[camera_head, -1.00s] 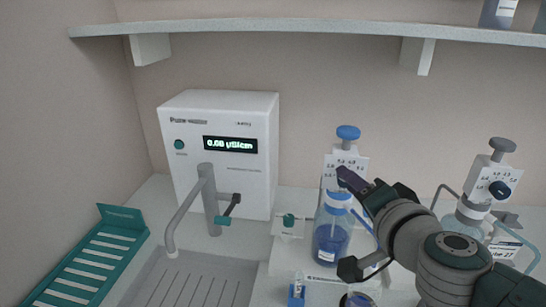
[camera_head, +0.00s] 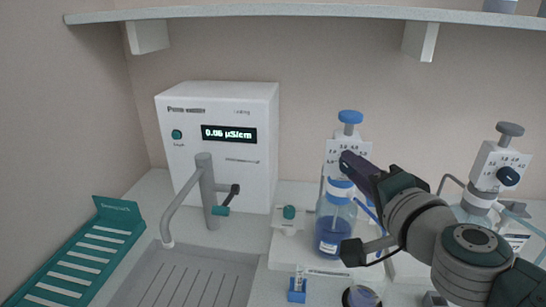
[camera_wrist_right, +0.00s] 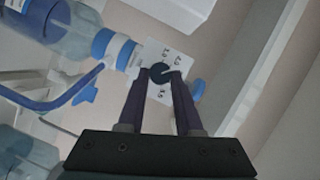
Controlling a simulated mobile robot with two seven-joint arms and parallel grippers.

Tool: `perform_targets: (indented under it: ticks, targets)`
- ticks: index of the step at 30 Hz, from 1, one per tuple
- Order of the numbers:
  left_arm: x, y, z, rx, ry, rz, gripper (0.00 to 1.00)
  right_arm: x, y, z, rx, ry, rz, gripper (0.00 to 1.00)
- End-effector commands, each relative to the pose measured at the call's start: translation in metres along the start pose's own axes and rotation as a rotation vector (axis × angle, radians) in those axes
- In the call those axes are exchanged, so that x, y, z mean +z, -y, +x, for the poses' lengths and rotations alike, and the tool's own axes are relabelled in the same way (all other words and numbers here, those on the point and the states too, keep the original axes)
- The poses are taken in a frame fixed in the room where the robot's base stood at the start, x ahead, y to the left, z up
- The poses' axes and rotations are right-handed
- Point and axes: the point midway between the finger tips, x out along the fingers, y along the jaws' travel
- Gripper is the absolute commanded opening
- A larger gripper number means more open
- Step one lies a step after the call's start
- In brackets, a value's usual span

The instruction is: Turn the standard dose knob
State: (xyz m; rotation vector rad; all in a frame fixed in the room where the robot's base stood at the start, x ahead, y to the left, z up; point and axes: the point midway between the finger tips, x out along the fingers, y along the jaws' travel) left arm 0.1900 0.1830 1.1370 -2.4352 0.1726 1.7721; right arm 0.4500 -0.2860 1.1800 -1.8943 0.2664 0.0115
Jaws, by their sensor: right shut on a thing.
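The dose knob is a dark round disc (camera_wrist_right: 158,69) on a white numbered face in the right wrist view. In the head view my gripper hides it. The face belongs to a dispenser with a blue top (camera_head: 349,117), standing on a bottle of blue liquid (camera_head: 333,222). My right gripper (camera_wrist_right: 160,80) is shut on the knob, one dark finger on each side. In the head view the right gripper (camera_head: 347,160) reaches the dispenser's face from the right. My left gripper is not in view.
A second dispenser with a grey top (camera_head: 510,129) and dark knob stands at the right. A white box (camera_head: 220,135) with a lit display and a grey tap (camera_head: 207,190) are left of the bottle. A shelf (camera_head: 300,13) runs above. A green rack (camera_head: 95,250) lies at far left.

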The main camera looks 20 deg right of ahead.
Motion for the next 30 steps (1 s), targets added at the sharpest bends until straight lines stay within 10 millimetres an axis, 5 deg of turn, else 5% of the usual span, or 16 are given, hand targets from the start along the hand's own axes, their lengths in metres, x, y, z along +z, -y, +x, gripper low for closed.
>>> perform_targets:
  ticks: [15, 30]
  targets:
    - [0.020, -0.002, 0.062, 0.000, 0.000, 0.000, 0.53, 0.003, -0.008, 0.001, -0.141, 0.000, 0.336, 0.00]
    - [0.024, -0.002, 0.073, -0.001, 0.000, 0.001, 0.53, 0.002, -0.005, 0.000, -0.176, 0.000, 0.427, 0.00]
